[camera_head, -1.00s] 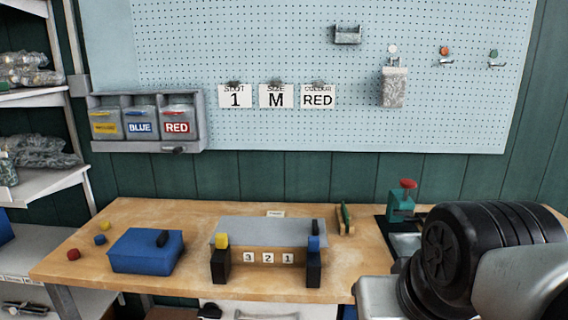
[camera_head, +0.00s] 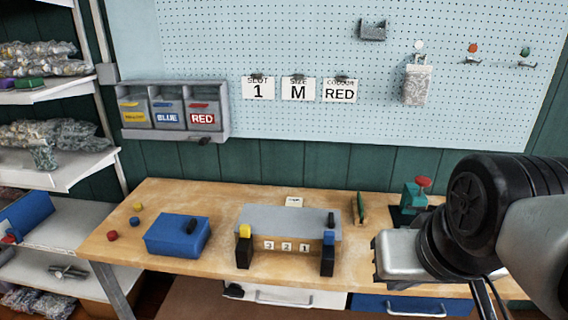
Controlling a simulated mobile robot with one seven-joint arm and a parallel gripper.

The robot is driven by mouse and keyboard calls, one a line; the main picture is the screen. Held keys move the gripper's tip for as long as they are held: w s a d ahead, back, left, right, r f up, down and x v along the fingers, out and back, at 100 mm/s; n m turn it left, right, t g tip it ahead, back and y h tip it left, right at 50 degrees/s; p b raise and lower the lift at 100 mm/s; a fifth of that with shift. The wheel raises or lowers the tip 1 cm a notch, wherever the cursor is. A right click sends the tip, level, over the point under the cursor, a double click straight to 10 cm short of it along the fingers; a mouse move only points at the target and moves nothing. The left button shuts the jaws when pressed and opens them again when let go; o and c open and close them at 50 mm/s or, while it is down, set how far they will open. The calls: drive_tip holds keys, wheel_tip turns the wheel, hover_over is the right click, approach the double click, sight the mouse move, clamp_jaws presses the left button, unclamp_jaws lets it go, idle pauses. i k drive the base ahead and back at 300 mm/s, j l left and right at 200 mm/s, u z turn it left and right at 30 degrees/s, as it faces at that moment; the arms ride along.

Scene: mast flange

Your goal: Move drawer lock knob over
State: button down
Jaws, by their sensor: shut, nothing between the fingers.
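Below the workbench top, a white drawer front (camera_head: 318,299) with a bar handle shows at the bottom of the head view. A small dark knob-like piece (camera_head: 233,291) sits at its upper left, left of the handle; it is too small to tell which way it is turned. A blue drawer front (camera_head: 372,302) with its own handle is to the right. Both drawers look shut. My arm comes in at the right with black and silver links.
On the bench (camera_head: 210,275) are a blue box (camera_head: 175,238), a grey-topped stand (camera_head: 285,218) with number tags, and a green vise (camera_head: 413,197). Labelled bins (camera_head: 168,118) and cards hang on the pegboard. Shelves (camera_head: 60,175) stand at the left.

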sight(234, 289)
drive_tip(key=u, duration=0.8)
drive_tip(key=i+j+u, duration=0.2)
drive_tip(key=i+z, duration=0.1)
drive_tip(key=k, duration=0.7)
drive_tip(key=i+l+u, duration=0.1)
drive_tip(key=i, duration=0.3)
drive_tip(key=i+l+u, duration=0.1)
drive_tip(key=i, duration=0.3)
